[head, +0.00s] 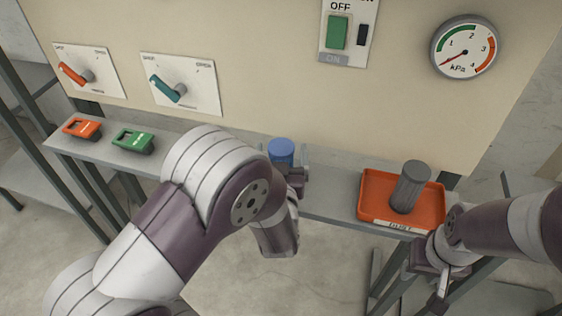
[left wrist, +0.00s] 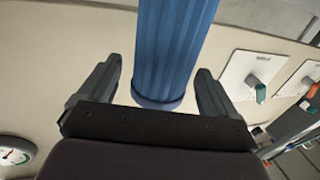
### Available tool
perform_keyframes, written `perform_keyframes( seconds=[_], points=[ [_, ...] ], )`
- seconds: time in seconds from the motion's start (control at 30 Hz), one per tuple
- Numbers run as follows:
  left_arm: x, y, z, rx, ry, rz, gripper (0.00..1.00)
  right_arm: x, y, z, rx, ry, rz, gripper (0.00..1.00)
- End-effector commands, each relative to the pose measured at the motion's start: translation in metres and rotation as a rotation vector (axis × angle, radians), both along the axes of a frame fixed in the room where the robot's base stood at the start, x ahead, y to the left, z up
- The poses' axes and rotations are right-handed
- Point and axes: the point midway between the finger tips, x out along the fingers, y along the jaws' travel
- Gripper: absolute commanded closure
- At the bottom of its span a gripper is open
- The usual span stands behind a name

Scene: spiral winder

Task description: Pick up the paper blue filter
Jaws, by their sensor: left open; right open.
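The blue pleated paper filter (head: 281,151) stands upright on the grey shelf, partly hidden behind my left gripper in the head view. In the left wrist view the blue filter (left wrist: 172,55) lies between the two open fingers, with a visible gap on each side. My left gripper (head: 291,165) is open around the filter; its fingertips also show in the left wrist view (left wrist: 158,85). My right gripper (head: 437,285) is open and empty, low at the right, in front of the orange tray.
An orange tray (head: 372,213) labelled DUST holds a grey pleated filter (head: 410,187) on the right of the shelf (head: 330,195). The panel (head: 270,80) with levers, a switch and a gauge (head: 465,48) rises behind.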

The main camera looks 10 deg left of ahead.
Motion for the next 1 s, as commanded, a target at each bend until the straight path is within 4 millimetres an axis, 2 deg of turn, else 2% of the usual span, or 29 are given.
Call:
perform_keyframes(
  seconds=[0.03, 0.13, 0.37, 0.4, 0.57, 0.83, 0.93, 1.0],
  points=[
    [0.008, 0.004, 0.004, 0.000, 0.001, 0.003, 0.08, 0.000, 0.000, 0.005, 0.000, 0.000, 0.000, 0.57],
    [0.021, 0.006, 0.002, 0.000, 0.003, 0.001, 0.08, 0.000, 0.000, 0.005, 0.000, 0.000, 0.000, 0.57],
    [0.025, 0.006, 0.001, 0.000, 0.002, 0.000, 0.08, 0.000, 0.000, 0.004, 0.000, 0.000, 0.000, 0.57],
    [0.025, 0.006, 0.001, 0.000, 0.002, 0.000, 0.15, 0.000, 0.000, 0.004, 0.000, 0.000, 0.000, 0.57],
    [0.024, 0.006, 0.001, 0.000, 0.002, 0.000, 0.67, 0.000, 0.000, 0.004, 0.000, 0.000, 0.000, 0.57],
    [0.025, 0.006, 0.004, -0.001, 0.001, 0.000, 0.69, 0.000, 0.000, 0.005, 0.000, 0.000, 0.000, 0.57],
    [0.025, 0.006, 0.019, -0.001, -0.002, 0.000, 0.69, 0.000, 0.000, 0.006, 0.000, 0.000, 0.000, 0.57],
    [0.025, 0.006, 0.037, -0.003, -0.005, -0.001, 0.69, 0.000, 0.000, 0.008, 0.000, 0.000, 0.000, 0.57]
  ],
)
